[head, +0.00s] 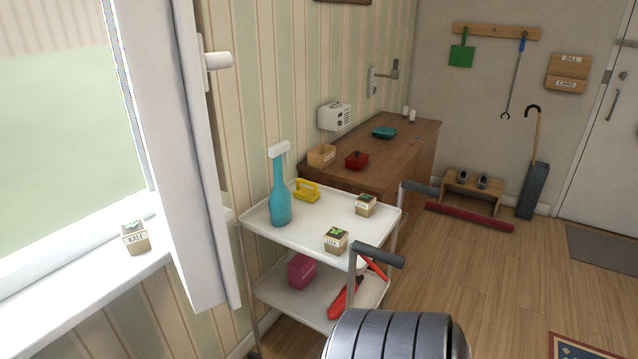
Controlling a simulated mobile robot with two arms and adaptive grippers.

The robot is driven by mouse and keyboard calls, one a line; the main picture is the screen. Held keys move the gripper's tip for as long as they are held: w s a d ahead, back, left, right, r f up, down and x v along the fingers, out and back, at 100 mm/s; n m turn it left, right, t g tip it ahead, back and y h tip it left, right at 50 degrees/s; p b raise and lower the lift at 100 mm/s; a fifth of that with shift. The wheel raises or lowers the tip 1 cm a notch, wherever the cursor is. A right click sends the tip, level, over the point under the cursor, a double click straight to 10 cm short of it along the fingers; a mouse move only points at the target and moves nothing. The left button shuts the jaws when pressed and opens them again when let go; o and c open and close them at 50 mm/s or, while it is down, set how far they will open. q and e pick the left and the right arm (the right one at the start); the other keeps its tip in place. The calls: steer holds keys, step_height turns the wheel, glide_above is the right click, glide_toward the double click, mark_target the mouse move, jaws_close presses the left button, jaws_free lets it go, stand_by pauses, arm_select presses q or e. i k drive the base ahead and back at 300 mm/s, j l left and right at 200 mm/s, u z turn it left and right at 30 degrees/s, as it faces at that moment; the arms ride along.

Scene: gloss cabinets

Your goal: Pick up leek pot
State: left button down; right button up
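Two small tan pots with green seedlings stand on the top shelf of a white trolley (300,233). The front pot (335,241), near the trolley's front edge, has a label that seems to read LEEK, though the print is very small. The other pot (366,205) stands farther back on the right, and I cannot read its label surely. A third pot labelled KALE (135,238) stands on the windowsill at the left. Neither of my grippers is in view. A dark, ribbed part of my own arm shows at the bottom, in front of the trolley.
Grey trolley handles (378,255) stick up at the right end. The open window frame (172,150) stands left of the trolley. Wooden floor (480,290) is clear at right.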

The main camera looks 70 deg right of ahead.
mark_target(335, 239)
steer(key=z, duration=2.3)
